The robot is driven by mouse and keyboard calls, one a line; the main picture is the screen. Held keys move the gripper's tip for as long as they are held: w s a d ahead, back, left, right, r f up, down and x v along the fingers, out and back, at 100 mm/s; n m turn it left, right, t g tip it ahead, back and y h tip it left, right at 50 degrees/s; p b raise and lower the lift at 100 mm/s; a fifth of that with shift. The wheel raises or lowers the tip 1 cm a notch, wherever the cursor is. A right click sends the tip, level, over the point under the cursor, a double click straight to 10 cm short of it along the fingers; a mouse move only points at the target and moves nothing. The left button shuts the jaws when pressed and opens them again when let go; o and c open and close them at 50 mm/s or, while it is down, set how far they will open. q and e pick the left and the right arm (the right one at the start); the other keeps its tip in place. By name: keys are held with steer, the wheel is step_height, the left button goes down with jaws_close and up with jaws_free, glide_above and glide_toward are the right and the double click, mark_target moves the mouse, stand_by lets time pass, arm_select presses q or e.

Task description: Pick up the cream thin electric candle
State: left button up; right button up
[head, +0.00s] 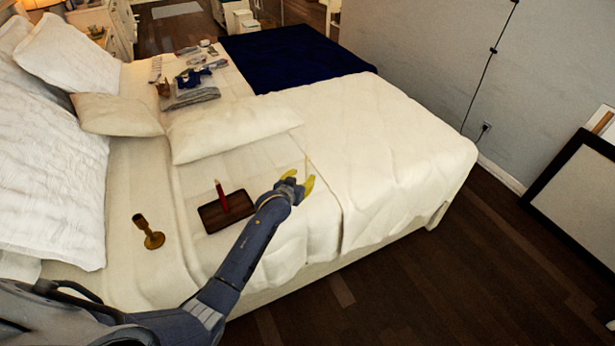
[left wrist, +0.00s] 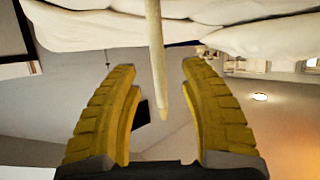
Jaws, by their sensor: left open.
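The cream thin electric candle (head: 307,162) shows in the head view as a slim pale stick at the tips of my left gripper (head: 299,181), over the bed. In the left wrist view the candle (left wrist: 155,48) comes down from the top edge, and its tapered end lies between the two yellow fingers. My left gripper (left wrist: 157,68) is open, with a gap visible on both sides of the candle. The candle's other end is cut off in the wrist view. My right gripper is not in view.
A dark brown tray (head: 211,217) with a red candle (head: 220,195) lies left of my left forearm. Pillows (head: 235,126) and folded clothes (head: 190,97) lie beyond. The white cover (head: 390,150) to the right is clear.

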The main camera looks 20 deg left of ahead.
mark_target(307, 175)
arm_select(q)
steer(key=shift+x, duration=2.7)
steer(key=shift+o, duration=0.2)
steer(key=shift+d+f, duration=0.1)
steer(key=shift+d, duration=0.05)
steer(key=shift+s, duration=0.1)
jaws_close()
